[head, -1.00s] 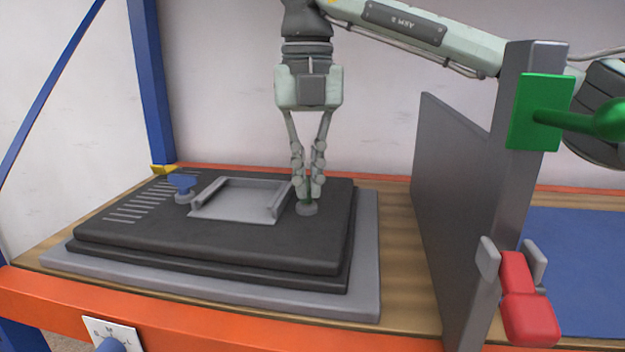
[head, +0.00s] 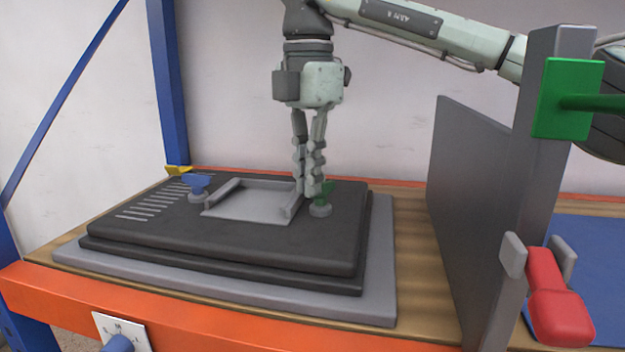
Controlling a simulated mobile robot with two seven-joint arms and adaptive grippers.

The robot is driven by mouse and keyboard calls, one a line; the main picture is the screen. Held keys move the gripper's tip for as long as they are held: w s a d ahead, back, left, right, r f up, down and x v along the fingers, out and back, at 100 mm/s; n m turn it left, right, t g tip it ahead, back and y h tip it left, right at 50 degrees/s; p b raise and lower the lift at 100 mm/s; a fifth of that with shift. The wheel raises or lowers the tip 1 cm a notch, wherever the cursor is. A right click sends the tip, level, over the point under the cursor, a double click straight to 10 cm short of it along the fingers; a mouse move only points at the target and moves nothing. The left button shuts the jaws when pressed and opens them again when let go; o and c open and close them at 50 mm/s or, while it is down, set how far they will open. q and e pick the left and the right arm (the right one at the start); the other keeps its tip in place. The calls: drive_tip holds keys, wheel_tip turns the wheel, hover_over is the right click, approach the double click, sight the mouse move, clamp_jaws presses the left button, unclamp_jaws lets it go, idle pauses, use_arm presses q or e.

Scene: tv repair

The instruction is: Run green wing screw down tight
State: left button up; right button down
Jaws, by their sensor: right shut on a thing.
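The green wing screw (head: 326,191) stands upright on a round grey boss at the right of the dark TV back panel (head: 250,240), beside the grey recessed bracket (head: 245,206). My right gripper (head: 311,192) points straight down from above and is shut on the green wing screw. Part of the green wing shows to the right of the fingers; the rest is hidden behind them. A blue wing screw (head: 197,184) stands on its own boss left of the bracket. My left gripper is not in view.
The panel lies on a grey slab (head: 375,290) on a wooden bench with an orange front beam (head: 220,327). A yellow piece (head: 178,170) sits at the panel's back left corner.

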drive_tip(key=shift+w+a+r+m, duration=0.2)
drive_tip(key=shift+w+m, duration=0.05)
drive_tip(key=shift+m, duration=0.65)
drive_tip(key=m, duration=0.1)
drive_tip(key=m+b, duration=0.1)
drive_tip(key=shift+w+a+m, duration=0.1)
drive_tip(key=shift+w+m, duration=0.15)
drive_tip(key=shift+m, duration=0.15)
drive_tip(key=m, duration=0.3)
drive_tip(key=shift+w+b, duration=0.35)
drive_tip(key=shift+w+m+b, duration=0.2)
drive_tip(key=shift+m+b, duration=0.1)
drive_tip(key=shift+m, duration=1.1)
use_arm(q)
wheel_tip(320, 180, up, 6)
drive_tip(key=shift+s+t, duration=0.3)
use_arm(e)
drive_tip(key=shift+r, duration=0.1)
drive_tip(key=c, duration=1.8)
unclamp_jaws()
drive_tip(key=shift+o, duration=0.5)
